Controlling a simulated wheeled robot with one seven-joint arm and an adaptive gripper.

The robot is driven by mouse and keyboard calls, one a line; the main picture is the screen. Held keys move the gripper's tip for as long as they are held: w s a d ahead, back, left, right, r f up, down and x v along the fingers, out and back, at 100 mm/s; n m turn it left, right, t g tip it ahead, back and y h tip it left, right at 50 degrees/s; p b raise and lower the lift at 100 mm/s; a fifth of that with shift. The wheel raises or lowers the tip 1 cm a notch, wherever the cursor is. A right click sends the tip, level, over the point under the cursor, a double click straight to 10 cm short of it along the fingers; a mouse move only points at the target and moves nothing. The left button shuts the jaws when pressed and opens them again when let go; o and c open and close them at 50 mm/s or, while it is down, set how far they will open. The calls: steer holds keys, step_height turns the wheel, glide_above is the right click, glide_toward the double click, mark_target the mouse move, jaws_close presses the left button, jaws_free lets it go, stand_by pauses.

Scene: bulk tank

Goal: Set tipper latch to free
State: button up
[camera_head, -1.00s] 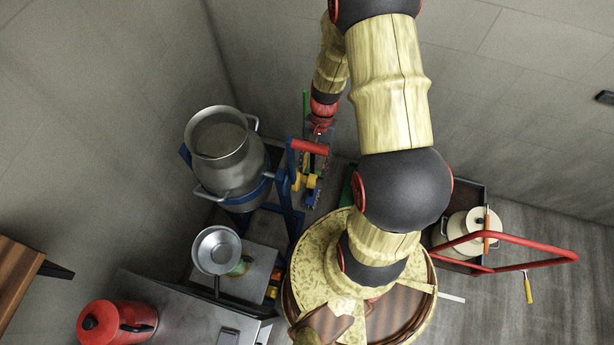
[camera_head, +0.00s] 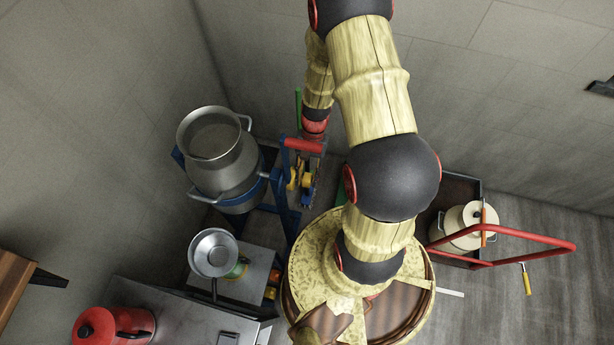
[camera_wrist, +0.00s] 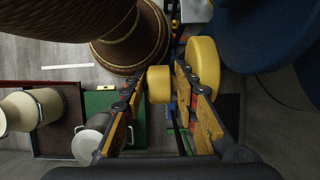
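The tipper is a blue frame (camera_head: 287,200) with a red bar (camera_head: 303,145), holding a large metal can (camera_head: 222,165). The can stands nearly upright. Yellow rounded parts, perhaps the latch, sit beside the frame; in the wrist view one yellow part (camera_wrist: 159,88) shows between my fingertips and a larger one (camera_wrist: 204,66) lies just right of them. My gripper (camera_wrist: 157,76) has its wood-coloured fingers apart. I cannot tell whether it touches the yellow part. In the head view my gripper (camera_head: 303,182) is small and partly hidden beside the red bar. The latch setting is not readable.
A metal pan (camera_head: 214,252) and a red pot (camera_head: 113,326) stand at lower left. A red-handled cart (camera_head: 447,258) with a cream can (camera_head: 470,222) is at right. In the wrist view, a green panel (camera_wrist: 103,103) lies below. Walls close in behind.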

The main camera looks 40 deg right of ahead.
steer(key=c, duration=0.6)
jaws_close()
steer(key=shift+d, duration=0.1)
steer(key=shift+w+d+f+g+y, duration=0.1)
steer(key=shift+g+y, duration=0.35)
steer(key=shift+y, duration=0.15)
steer(key=shift+w+d+f+g+y, duration=0.1)
steer(key=shift+g+y, duration=0.35)
steer(key=shift+y, duration=0.15)
steer(key=shift+w+d+f+g+y+b, duration=0.15)
steer(key=shift+g+y+b, duration=0.25)
steer(key=shift+g+y, duration=0.5)
steer(key=g+y+b, duration=0.2)
steer(key=y, duration=0.1)
steer(key=shift+w+d+f, duration=0.1)
steer(key=shift+d+f, duration=0.05)
steer(key=shift+f, duration=0.05)
steer(key=shift+w+d+g+y+b, duration=0.1)
steer(key=shift+g+y+b, duration=0.9)
steer(key=shift+b, duration=0.35)
steer(key=o, duration=1)
jaws_free()
steer(key=shift+y, duration=0.3)
steer(key=shift+c, duration=0.2)
